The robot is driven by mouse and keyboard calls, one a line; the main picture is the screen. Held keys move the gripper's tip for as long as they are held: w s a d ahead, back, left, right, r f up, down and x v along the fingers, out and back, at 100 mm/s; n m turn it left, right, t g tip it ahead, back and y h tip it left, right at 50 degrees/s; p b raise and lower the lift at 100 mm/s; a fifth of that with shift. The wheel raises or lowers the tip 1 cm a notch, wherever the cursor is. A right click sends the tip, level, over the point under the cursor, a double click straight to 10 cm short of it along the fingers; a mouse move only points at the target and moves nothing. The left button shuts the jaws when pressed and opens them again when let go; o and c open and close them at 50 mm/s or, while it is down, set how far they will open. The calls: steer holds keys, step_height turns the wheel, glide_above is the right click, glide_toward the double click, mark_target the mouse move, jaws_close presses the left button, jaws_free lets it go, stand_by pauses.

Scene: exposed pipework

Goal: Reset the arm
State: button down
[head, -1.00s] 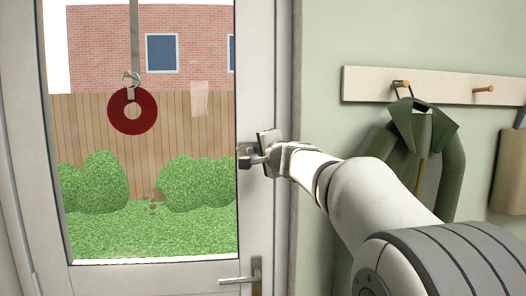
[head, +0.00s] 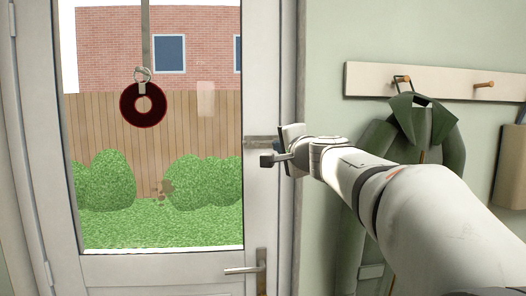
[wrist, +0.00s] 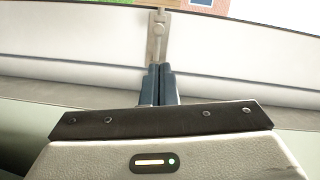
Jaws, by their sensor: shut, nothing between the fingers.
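My gripper (head: 268,160) is at the right-hand stile of the glazed door (head: 262,205), in front of a small metal bolt-like fitting (head: 260,142). In the wrist view my two dark fingers (wrist: 160,69) lie side by side, shut with nothing between them. The metal fitting (wrist: 157,38) shows just beyond the fingertips on the white surface. I cannot tell whether they touch it. My arm reaches in from the lower right.
A lever handle (head: 261,270) is low on the door. To the right, a green coat (head: 425,130) hangs from a peg rail (head: 440,82), close behind my arm.

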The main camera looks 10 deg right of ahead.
steer(key=s+a+f+n+g+y, duration=0.1)
steer(key=s+a+f+n+g, duration=0.5)
steer(key=f, duration=0.5)
steer(key=s+a+f+n+g, duration=0.1)
steer(key=s+f+n+g, duration=0.15)
steer(key=s+f, duration=0.75)
steer(key=s+d+f+n+g+h, duration=0.2)
steer(key=s+f+g, duration=0.1)
steer(key=s+f, duration=0.5)
steer(key=s+d+f+n+g+h, duration=0.2)
steer(key=s+f+n+g, duration=0.1)
steer(key=s+f, duration=0.4)
steer(key=shift+s+d+f, duration=0.35)
steer(key=shift+d+f, duration=0.05)
steer(key=c, duration=2.2)
jaws_free()
